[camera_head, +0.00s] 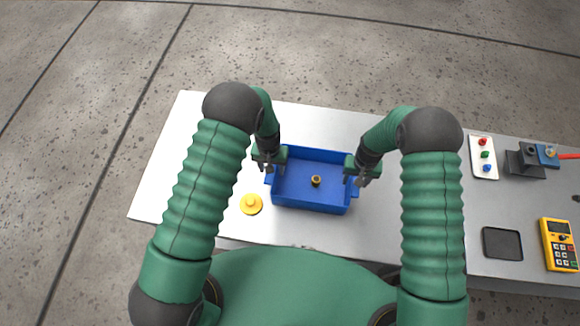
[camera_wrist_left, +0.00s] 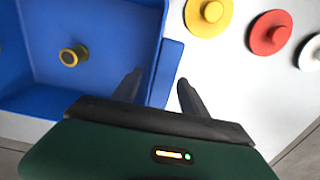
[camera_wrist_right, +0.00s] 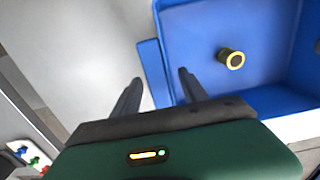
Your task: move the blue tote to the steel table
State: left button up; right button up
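The blue tote (camera_head: 310,202) sits upright on the pale tabletop, with a small brass-and-black ring-shaped part (camera_head: 316,181) inside on its floor. My left gripper (camera_head: 268,164) is at the tote's left end. In the left wrist view its fingers (camera_wrist_left: 160,84) are apart, with the tote's side lug (camera_wrist_left: 172,60) between or just beyond them. My right gripper (camera_head: 361,176) is at the right end. In the right wrist view its fingers (camera_wrist_right: 157,84) are likewise apart around the line of the other lug (camera_wrist_right: 151,62). Contact cannot be told. The steel table seems to be the greyer surface (camera_head: 505,200) at right.
A yellow knob-like disc (camera_head: 251,204) lies left of the tote; red (camera_wrist_left: 270,32) and white (camera_wrist_left: 311,52) ones show beyond it. At right are a button panel (camera_head: 484,157), a valve fixture (camera_head: 526,160), a dark tray (camera_head: 502,243) and a yellow meter (camera_head: 559,244).

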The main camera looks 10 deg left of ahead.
jog(key=shift+r, duration=0.2)
pick_arm(q)
notch_tip(320, 180, up, 12)
pick_arm(e)
notch_tip(320, 180, up, 12)
jog(key=shift+f, duration=0.2)
pick_arm(q)
jog(key=shift+w+f, duration=0.15)
dwell(0.3)
pick_arm(e)
jog(key=shift+f, duration=0.1)
pick_arm(q)
jog(key=s+a+f+t+b, duration=0.1)
jog(key=s+a+b, duration=0.4)
jog(key=s+b, duration=0.8)
jog(key=s+t, duration=0.1)
jog(key=s, duration=0.1)
jog(key=shift+s+a+t+b, duration=0.3)
jog(key=shift+s, duration=0.1)
pick_arm(e)
jog(key=s+d+t, duration=0.1)
jog(key=s+d, duration=0.1)
jog(key=s, duration=0.5)
jog(key=s+d+f+t, duration=0.1)
jog(key=s+d, duration=0.2)
jog(key=s, duration=0.5)
jog(key=shift+s+d+f+t, duration=0.25)
jog(key=shift+f+t, duration=0.05)
